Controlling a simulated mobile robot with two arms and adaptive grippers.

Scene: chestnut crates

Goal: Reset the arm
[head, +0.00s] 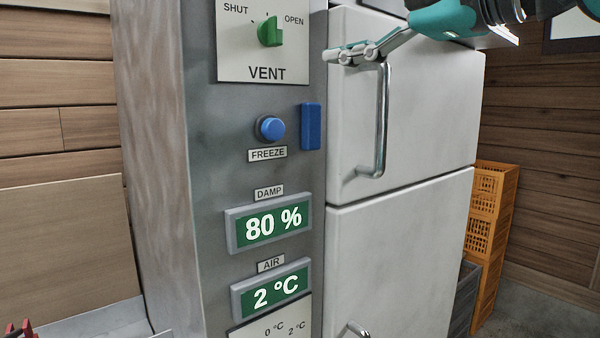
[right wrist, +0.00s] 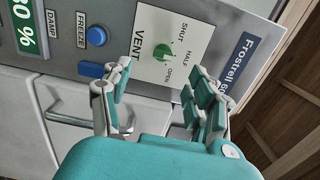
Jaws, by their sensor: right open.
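My right gripper (head: 345,54) reaches in from the top right of the head view, in front of the upper white door (head: 425,115) and by the top of its metal handle (head: 382,120). The right wrist view shows its fingers (right wrist: 158,82) spread apart with nothing held between them. Beyond them is the grey panel with the green vent knob (right wrist: 163,52), which also shows in the head view (head: 270,32). Whether the fingers touch the handle or door, I cannot tell. My left gripper is not in view.
The panel carries a blue FREEZE button (head: 270,128), a blue block (head: 311,126), a damp display (head: 270,226) reading 80 % and an air display (head: 270,289) reading 2 °C. Orange crates (head: 490,205) stand stacked right of the closed doors. A red item (head: 20,328) is cut off at lower left.

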